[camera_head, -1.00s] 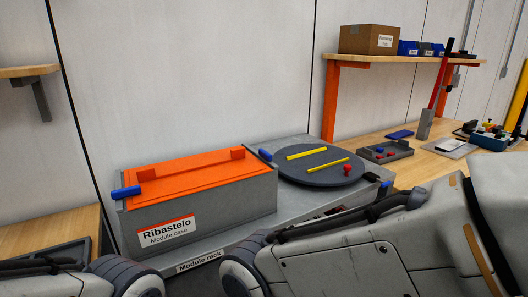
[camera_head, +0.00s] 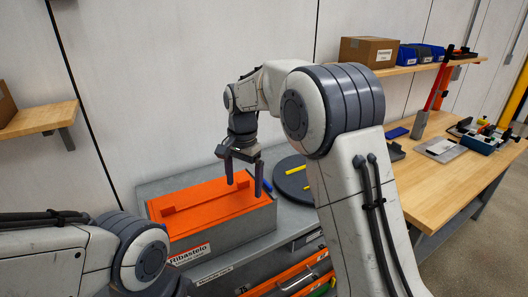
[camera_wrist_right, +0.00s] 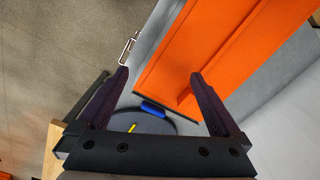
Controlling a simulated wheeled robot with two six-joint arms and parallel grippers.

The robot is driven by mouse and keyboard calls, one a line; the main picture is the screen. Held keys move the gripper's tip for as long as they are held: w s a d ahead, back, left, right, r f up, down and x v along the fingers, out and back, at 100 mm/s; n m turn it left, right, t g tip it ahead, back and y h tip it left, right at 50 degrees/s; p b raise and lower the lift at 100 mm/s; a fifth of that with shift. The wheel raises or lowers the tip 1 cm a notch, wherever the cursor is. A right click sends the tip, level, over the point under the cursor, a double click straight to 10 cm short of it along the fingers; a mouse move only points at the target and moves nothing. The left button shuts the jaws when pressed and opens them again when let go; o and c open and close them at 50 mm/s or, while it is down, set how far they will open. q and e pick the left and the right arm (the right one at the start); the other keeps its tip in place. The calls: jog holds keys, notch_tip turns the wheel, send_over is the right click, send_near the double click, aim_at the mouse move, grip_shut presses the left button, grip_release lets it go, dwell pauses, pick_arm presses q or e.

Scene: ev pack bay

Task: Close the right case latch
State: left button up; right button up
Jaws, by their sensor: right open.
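The grey module case (camera_head: 235,234) with an orange lid (camera_head: 208,202) stands on the rack in the head view. The blue right latch (camera_head: 267,186) shows at the case's right end, partly hidden behind a finger of my right gripper. My right gripper (camera_head: 244,189) is open and empty, pointing down above the lid's right part. In the right wrist view the blue latch (camera_wrist_right: 152,108) appears between the open fingers of my right gripper (camera_wrist_right: 160,73), apart from them, beside the orange lid (camera_wrist_right: 215,50). The left latch cannot be made out. My left gripper is out of view.
A dark round turntable (camera_head: 292,180) with yellow bars stands right of the case, partly behind my right arm. A wooden bench (camera_head: 440,185) with tools lies further right. Below the rack top are orange drawers (camera_head: 300,275). A shelf (camera_head: 40,117) juts out at left.

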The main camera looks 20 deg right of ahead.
aim_at(266, 183)
jog(key=w+d+r+m+p, duration=0.4)
jog(key=w+d+m+p, duration=0.1)
jog(key=w+d, duration=0.25)
pick_arm(q)
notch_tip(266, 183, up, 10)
jog(key=p, duration=0.2)
jog(key=shift+p, duration=0.3)
pick_arm(e)
jog(key=f, duration=1)
jog(key=shift+s+d+f, duration=0.1)
jog(key=shift+d+f, duration=0.1)
jog(key=shift+d, duration=0.2)
jog(key=c, duration=1.3)
